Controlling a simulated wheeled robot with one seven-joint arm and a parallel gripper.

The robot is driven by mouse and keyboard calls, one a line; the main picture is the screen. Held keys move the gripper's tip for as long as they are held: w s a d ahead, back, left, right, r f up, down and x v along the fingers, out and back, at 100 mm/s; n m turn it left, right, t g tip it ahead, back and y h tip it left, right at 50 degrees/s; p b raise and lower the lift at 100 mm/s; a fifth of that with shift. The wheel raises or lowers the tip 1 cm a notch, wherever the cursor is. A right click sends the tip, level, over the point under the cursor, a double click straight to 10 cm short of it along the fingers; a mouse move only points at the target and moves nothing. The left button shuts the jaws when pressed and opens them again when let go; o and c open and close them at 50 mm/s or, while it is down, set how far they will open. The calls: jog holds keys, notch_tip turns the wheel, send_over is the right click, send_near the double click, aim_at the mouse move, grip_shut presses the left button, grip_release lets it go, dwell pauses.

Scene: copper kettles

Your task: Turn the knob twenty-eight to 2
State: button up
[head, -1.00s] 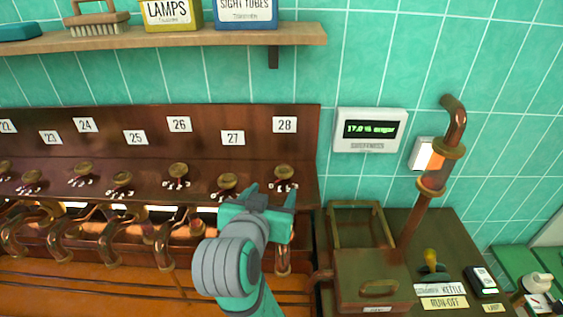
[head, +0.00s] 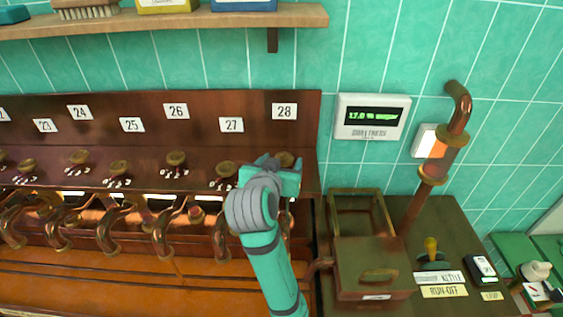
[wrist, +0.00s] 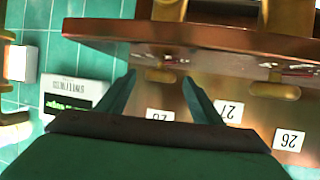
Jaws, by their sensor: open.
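Knob twenty-eight (head: 284,158) is a round brass knob on the dark wooden panel, below the white label 28 (head: 284,111). In the head view my gripper (head: 280,168) is in front of it and hides its lower part and its scale marks. In the wrist view the picture is upside down, and the knob (wrist: 160,75) shows between my two open fingers (wrist: 160,92), a little beyond their tips. I cannot tell whether the fingers touch it. The knob's setting is not readable.
Knob twenty-seven (head: 226,169) is close on the left, with copper taps (head: 163,238) below the row. A wooden shelf (head: 180,28) hangs above.

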aim_at(290, 159)
jog(key=shift+w, duration=0.2)
jog(key=shift+c, duration=0.3)
jog(key=c, duration=1)
jog(key=shift+d+n+y, duration=0.15)
jog(key=shift+n+y, duration=0.15)
jog(key=shift+y, duration=0.1)
jog(key=n+y, duration=0.1)
jog(key=d+n+y, duration=0.1)
jog(key=n+y, duration=0.2)
jog(key=y, duration=0.1)
jog(key=shift+d+n, duration=0.25)
jog(key=shift+n, duration=0.05)
jog(key=n+y, duration=0.1)
jog(key=n+g+y, duration=0.1)
jog(key=y, duration=0.1)
jog(key=d+n+g+y, duration=0.1)
jog(key=n, duration=0.1)
jog(key=shift+w+y, duration=0.3)
jog(key=shift+y, duration=0.1)
jog(key=shift+w+d+n+g+y, duration=0.1)
jog(key=shift+w+n+g+y, duration=0.05)
jog(key=shift+n+g+y, duration=0.9)
jog(key=shift+f+n+g, duration=0.1)
jog(key=shift+n+g, duration=0.15)
jog(key=shift+n, duration=0.1)
